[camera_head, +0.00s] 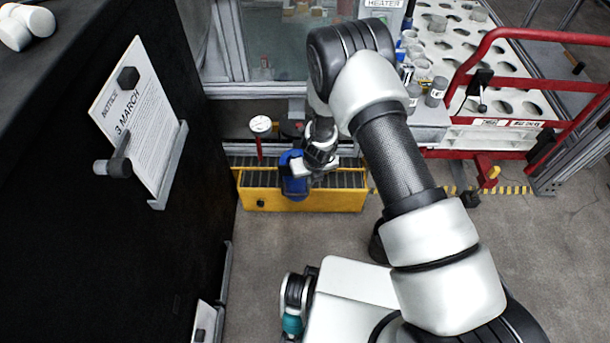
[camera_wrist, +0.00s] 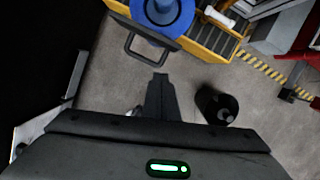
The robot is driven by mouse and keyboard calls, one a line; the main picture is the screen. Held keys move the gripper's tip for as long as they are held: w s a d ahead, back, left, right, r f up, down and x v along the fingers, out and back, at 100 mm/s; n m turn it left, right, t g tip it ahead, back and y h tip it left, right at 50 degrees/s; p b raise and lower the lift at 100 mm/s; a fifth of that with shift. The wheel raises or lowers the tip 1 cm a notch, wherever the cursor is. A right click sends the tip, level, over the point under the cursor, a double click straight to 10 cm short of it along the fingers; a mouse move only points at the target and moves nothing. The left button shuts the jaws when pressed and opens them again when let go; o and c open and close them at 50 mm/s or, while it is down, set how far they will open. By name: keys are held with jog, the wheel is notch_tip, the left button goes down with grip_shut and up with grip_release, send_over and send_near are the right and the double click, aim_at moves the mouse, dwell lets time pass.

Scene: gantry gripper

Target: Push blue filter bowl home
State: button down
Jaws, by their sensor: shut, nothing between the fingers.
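The blue filter bowl (camera_head: 293,180) is at the yellow tray, low beside the bench, partly covered by my wrist in the head view. In the wrist view, the blue round body (camera_wrist: 185,14) with a dark and grey centre is at the top edge, cut off by the frame. My gripper (camera_wrist: 159,78) is shut and empty, its fingers pointing toward the blue body with a visible gap in the picture. In the head view my fingertips are hidden, so I cannot tell contact or seating there.
The yellow tray (camera_head: 335,199) has a slatted roller top. A dark handle loop (camera_wrist: 150,56) lies between the blue body and my fingers in the wrist view. A dark cabinet with a notice (camera_head: 135,115) stands left. A red-framed rack (camera_head: 470,80) stands right. Grey floor in front is mostly clear.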

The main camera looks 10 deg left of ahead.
jog(key=w+f, duration=0.1)
jog(key=f, duration=0.1)
jog(key=w+a+f+b, duration=0.1)
jog(key=w+a+f, duration=0.1)
jog(key=f, duration=0.1)
jog(key=shift+w+a+f+b, duration=0.1)
jog(key=shift+w+f+b, duration=0.1)
jog(key=shift+f+b, duration=0.15)
jog(key=shift+w+a+r, duration=0.15)
jog(key=shift+w+a, duration=0.2)
jog(key=shift+w, duration=0.3)
